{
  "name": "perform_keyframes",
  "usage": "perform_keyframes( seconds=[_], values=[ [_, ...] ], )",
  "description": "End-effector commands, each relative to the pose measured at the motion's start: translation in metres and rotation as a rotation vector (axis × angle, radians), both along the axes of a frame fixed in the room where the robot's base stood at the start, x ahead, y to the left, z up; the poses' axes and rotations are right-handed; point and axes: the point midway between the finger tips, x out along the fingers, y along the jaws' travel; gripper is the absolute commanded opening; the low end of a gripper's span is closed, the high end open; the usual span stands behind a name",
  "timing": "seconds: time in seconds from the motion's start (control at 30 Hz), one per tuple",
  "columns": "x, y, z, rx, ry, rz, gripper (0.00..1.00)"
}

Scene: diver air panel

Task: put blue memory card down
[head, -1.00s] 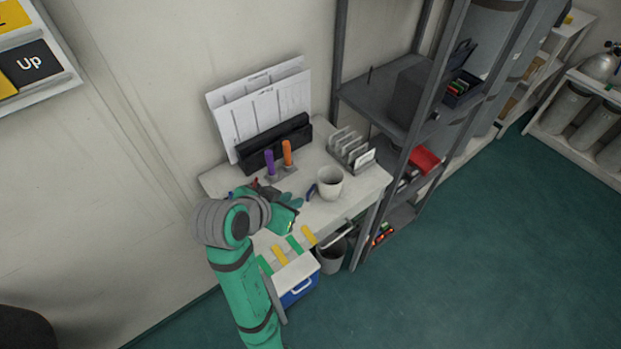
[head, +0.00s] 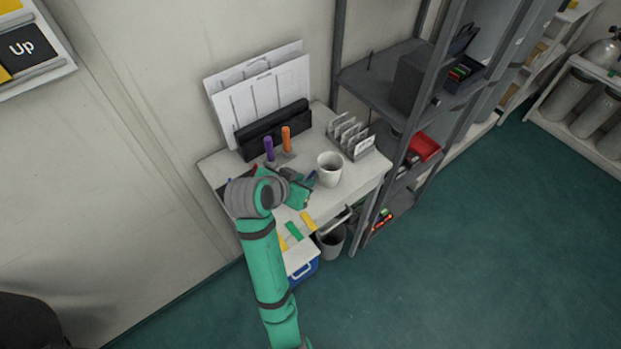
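My gripper (head: 303,190) is over the white table (head: 359,185), just left of the white mug (head: 329,170). My green arm covers much of the table's front left. I cannot see the fingertips well enough to tell whether they are open or shut. I cannot make out the blue memory card for certain. A small dark blue patch shows between my gripper and the mug, too small to identify.
A purple-handled tool (head: 268,149) and an orange-handled tool (head: 286,139) stand upright behind my gripper. A black file holder (head: 262,133) and a grey slotted rack (head: 350,137) stand at the back. Grey shelving (head: 378,72) rises at the right. A bin (head: 331,241) stands below.

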Motion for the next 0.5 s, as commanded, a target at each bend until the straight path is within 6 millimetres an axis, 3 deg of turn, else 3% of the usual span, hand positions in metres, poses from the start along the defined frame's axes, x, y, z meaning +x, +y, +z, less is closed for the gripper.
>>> perform_keyframes(
  seconds=[0.2,0.43,0.47,0.5],
  values=[
    [0.012,-0.008,-0.015,-0.001,0.002,-0.001,0.17],
    [0.013,-0.009,-0.016,0.000,0.000,0.000,0.17],
    [0.013,-0.009,-0.016,0.000,0.000,0.000,0.15],
    [0.013,-0.009,-0.016,0.000,0.000,0.000,0.05]
  ],
)
